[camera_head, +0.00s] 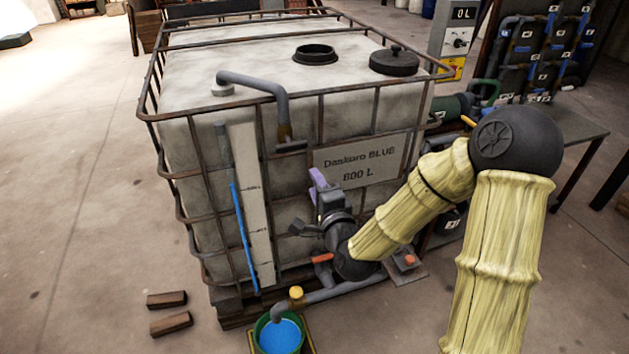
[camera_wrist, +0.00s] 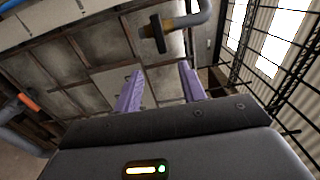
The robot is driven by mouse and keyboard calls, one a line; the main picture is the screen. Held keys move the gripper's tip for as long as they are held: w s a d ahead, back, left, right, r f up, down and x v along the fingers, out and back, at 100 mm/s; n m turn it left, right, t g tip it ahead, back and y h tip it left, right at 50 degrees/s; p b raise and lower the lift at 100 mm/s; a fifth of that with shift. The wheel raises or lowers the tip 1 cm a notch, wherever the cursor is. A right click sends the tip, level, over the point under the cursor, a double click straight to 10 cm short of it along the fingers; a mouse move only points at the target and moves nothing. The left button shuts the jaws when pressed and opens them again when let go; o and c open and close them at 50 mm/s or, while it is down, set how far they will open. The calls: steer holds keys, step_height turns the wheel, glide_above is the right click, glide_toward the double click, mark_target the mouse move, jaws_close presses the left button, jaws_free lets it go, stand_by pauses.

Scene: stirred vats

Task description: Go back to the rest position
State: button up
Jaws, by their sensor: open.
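My gripper (camera_head: 316,181) is in front of the white caged vat (camera_head: 235,60), below the bent grey pipe (camera_head: 258,85) that comes down from the vat's top. In the wrist view my gripper (camera_wrist: 160,88) shows two purple fingers spread apart with nothing between them. The pipe's end with its dark cross handle (camera_wrist: 157,35) appears beyond and above the fingers, apart from them. My arm, in yellow sleeves, comes in from the right and hides part of the vat's lower front.
A sign (camera_head: 362,160) reads "Daskuro BLUE 800 L". A green bucket of blue liquid (camera_head: 279,337) stands under the lower outlet pipe (camera_head: 340,291), which has an orange-red handle (camera_head: 322,258). A table (camera_head: 585,128) stands right. Two brown blocks (camera_head: 168,300) lie on the floor, left; open floor surrounds them.

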steer(key=s+d+f+n+g+h+p, duration=0.3)
steer(key=s+d+f+n+g, duration=0.3)
steer(key=n+g, duration=0.3)
steer(key=s+d+r+n+g+h+p, duration=0.1)
steer(key=s+d+n+g, duration=0.1)
steer(key=s+d, duration=0.2)
steer(key=s+d+r+n+g+h, duration=0.1)
steer(key=s+d+r+n+g, duration=0.1)
steer(key=s, duration=0.8)
steer(key=shift+d+n+g+h+p, duration=0.4)
steer(key=shift+d+n+g, duration=0.3)
steer(key=shift+d, duration=0.55)
